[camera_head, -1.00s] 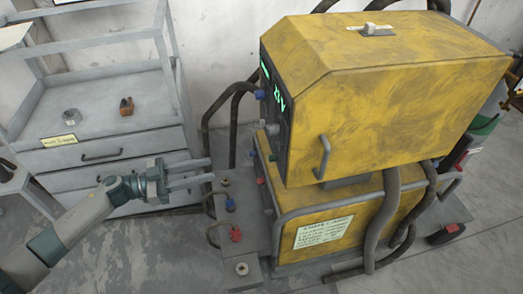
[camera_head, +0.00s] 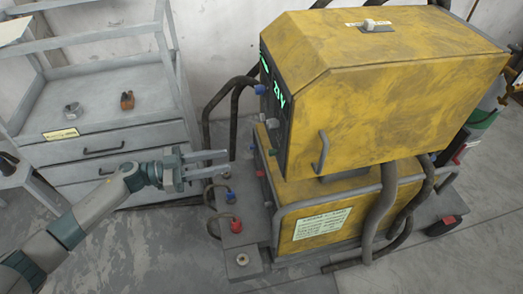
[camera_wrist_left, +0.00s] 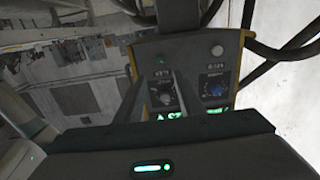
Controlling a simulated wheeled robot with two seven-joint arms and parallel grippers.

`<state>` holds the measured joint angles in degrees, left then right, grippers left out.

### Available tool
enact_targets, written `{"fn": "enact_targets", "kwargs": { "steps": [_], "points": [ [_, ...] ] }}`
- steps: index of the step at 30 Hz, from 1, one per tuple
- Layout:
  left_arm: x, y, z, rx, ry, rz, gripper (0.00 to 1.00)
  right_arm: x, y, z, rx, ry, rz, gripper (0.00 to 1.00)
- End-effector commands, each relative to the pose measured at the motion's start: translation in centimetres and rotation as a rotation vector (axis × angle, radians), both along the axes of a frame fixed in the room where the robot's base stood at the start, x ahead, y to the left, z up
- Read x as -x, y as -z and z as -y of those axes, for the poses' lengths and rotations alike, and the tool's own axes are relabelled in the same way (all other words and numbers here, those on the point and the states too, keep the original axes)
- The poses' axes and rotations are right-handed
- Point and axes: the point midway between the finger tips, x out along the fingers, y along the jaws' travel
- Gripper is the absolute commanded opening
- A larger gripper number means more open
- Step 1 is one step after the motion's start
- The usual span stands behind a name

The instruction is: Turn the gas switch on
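The yellow machine (camera_head: 400,90) stands right of centre in the head view. Its dark front panel, with a green display (camera_head: 279,92), faces left and shows at a steep angle. A small pale switch (camera_head: 376,26) sits on a label on its top; I cannot read whether it is the gas switch. My right gripper is out of view.
A grey drawer cart (camera_head: 110,148) stands at the left with small items on it. Black hoses (camera_head: 207,115) loop between cart and machine. A low grey plate (camera_head: 228,240) with red and blue fittings lies below the gripper. Floor at the front is open.

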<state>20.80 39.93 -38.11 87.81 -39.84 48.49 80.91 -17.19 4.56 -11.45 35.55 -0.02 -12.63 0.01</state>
Motion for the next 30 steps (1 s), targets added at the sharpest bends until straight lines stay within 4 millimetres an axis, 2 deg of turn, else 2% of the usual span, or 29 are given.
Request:
{"fn": "enact_targets", "kwargs": {
  "steps": [1, 9, 18, 24, 30],
  "points": [
    [-0.2, -0.4, 1.0, 0.003, 0.001, -0.001, 0.35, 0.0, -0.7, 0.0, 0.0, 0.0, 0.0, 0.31],
    [-1.5, -0.4, 5.8, 0.003, 0.0, -0.001, 0.35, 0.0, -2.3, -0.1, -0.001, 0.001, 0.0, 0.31],
    [-2.8, -0.3, 10.4, 0.001, 0.001, -0.001, 0.35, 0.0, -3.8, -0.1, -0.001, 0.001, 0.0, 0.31],
    [-3.2, -0.1, 12.0, 0.0, 0.0, -0.001, 0.35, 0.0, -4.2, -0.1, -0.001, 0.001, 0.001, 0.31],
    [-3.3, 0.0, 12.3, -0.001, 0.0, -0.001, 0.35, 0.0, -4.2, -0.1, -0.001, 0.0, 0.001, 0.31]
  ]
}}
